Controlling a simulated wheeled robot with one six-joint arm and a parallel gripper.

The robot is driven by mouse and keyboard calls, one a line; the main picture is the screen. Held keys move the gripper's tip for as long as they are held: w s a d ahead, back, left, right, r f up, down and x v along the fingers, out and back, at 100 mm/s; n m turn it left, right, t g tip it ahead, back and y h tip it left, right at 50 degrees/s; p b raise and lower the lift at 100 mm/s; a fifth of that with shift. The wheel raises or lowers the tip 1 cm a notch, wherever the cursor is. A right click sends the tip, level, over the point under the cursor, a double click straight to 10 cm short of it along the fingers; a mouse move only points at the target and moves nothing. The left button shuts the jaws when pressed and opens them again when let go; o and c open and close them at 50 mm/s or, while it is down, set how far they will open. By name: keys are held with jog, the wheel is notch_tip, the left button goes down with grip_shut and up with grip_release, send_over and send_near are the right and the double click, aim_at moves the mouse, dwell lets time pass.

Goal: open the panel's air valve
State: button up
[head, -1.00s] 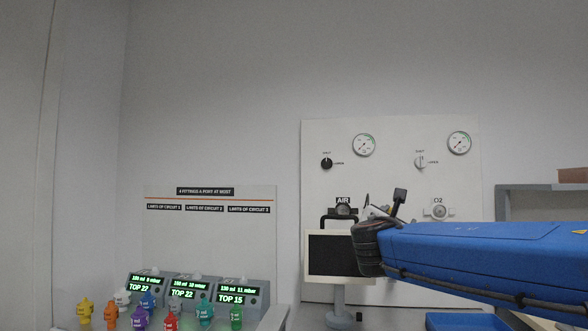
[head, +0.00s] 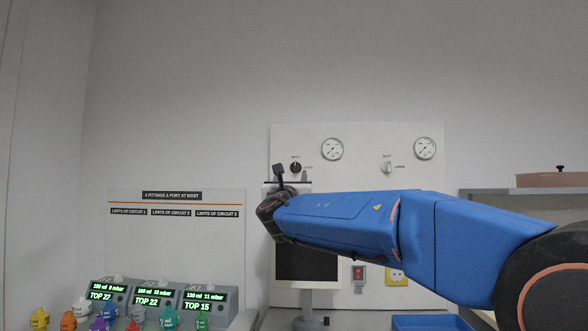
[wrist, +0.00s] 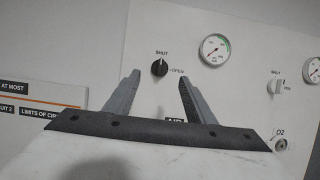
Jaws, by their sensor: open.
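The panel (head: 365,135) is a pale board on the back wall with two valve knobs and two gauges. The air valve (head: 296,167) is the black knob at upper left, above my wrist in the head view. In the wrist view the black knob (wrist: 159,68) points up to SHUT, with OPEN marked at its right. My gripper (wrist: 157,82) is open and empty, its two fingers on either side of the knob in the picture; the knob looks some way beyond the tips. My blue arm hides the panel's middle in the head view, and the fingers are hard to make out there.
A white O2 knob (head: 387,167) sits right of the black one, with round gauges (head: 332,149) beside them. A dark-screened monitor (head: 307,265) stands below my wrist. Ventilator units (head: 205,302) with coloured fittings stand at lower left. A shelf (head: 520,191) is at right.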

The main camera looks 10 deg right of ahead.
aim_at(295, 166)
jog(key=x, duration=1)
jog(key=shift+s, duration=0.1)
jog(key=c, duration=1)
jog(key=shift+c, duration=0.2)
